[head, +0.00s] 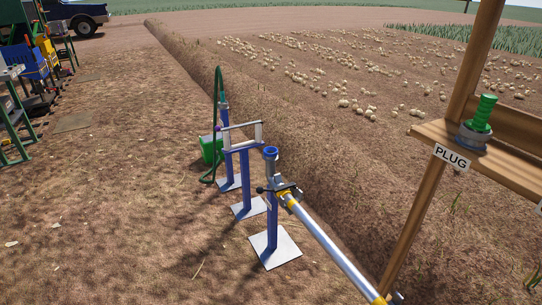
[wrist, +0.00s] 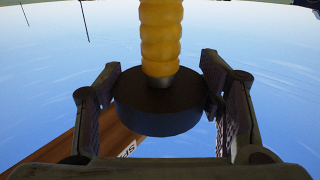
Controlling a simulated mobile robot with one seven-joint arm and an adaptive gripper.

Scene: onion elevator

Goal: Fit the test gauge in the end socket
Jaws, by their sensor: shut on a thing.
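In the wrist view my gripper (wrist: 161,100) is shut on a round black disc with a yellow ribbed handle, which I take for the test gauge (wrist: 160,38). A finger pad presses on each side of the disc, and the handle points to the top of the picture. Neither gripper nor gauge shows in the head view. There, a blue round-mouthed upright fitting (head: 270,153) stands on the nearest post and seems to be the end socket. No cap shows on it; its inside is too small to make out. The socket does not show in the wrist view.
A silver pipe (head: 335,246) with yellow bands runs from the nearest post to the lower right. Blue stands and a green hose (head: 217,100) stand behind. A wooden shelf (head: 510,171) at right carries a green-handled plug (head: 482,115) above a PLUG label. Bare soil lies left.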

